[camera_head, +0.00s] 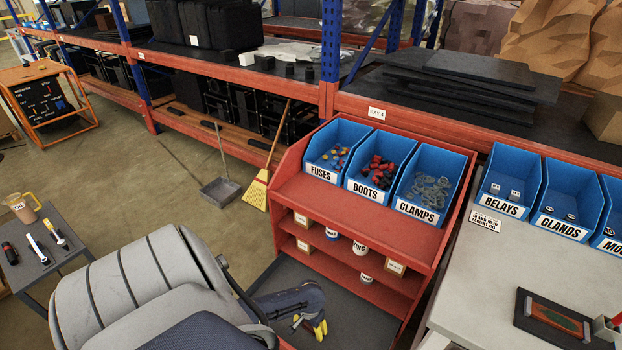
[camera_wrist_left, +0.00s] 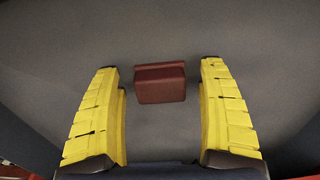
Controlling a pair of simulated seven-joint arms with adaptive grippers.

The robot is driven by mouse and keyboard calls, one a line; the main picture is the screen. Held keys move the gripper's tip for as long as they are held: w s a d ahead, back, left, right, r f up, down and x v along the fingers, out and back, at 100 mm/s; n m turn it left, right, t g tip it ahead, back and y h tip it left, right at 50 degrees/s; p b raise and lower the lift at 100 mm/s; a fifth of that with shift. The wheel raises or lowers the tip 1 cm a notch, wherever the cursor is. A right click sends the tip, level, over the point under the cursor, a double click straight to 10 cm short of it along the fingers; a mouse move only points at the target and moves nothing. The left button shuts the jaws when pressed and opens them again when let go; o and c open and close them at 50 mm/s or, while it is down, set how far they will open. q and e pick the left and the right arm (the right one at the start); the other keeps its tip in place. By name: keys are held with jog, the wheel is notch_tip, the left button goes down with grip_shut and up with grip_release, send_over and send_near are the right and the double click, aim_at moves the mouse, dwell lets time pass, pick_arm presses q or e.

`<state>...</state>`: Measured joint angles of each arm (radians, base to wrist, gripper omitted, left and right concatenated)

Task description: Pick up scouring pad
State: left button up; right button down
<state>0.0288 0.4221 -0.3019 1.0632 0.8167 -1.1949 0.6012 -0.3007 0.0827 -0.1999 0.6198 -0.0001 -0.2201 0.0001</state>
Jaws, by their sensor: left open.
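The scouring pad (camera_wrist_left: 160,84) is a small dark red-brown block on a plain dark grey surface in the left wrist view. It lies ahead of my left gripper (camera_wrist_left: 159,67), centred between the two yellow fingers. The fingers are wide apart and I see no contact with the pad. I cannot make out the pad there. My right gripper is not in view.
The red shelf unit (camera_head: 385,240) stands close beyond the left gripper, with blue bins (camera_head: 362,188) on top and small jars and boxes on lower shelves. A pale workbench (camera_head: 500,270) is at right. A broom (camera_head: 256,190) and dustpan (camera_head: 221,190) stand behind.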

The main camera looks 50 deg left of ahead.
pick_arm(q)
jog(key=c, duration=1.3)
jog(key=shift+o, duration=0.2)
jog(key=shift+r, duration=0.1)
